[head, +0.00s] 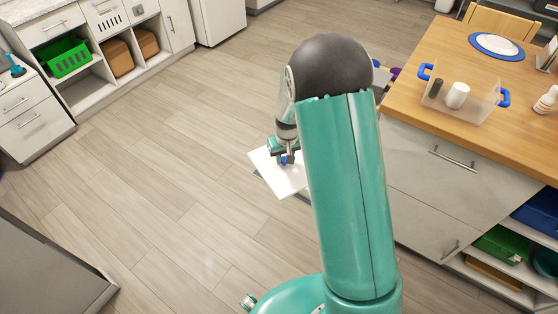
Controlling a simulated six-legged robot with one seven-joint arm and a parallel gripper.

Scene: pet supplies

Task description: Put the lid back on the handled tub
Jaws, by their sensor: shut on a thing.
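The handled tub (478,108) is a clear box with blue handles at its two ends. It stands without a lid on the wooden counter at the right, with a white cup (457,94) and a small dark item (436,88) inside. My gripper (287,158) is shut on the lid's blue knob. The lid (290,183) is a flat white panel, held tilted in the picture over the floor, left of the counter and well apart from the tub. My arm covers part of the view to the lid's right.
The wooden counter (425,60) also bears a blue-rimmed plate (497,45) behind the tub and a small striped item (546,101) at its right. Purple items show partly behind my arm. Open wooden floor (170,180) lies to the left. Shelves with a green basket (65,57) stand far left.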

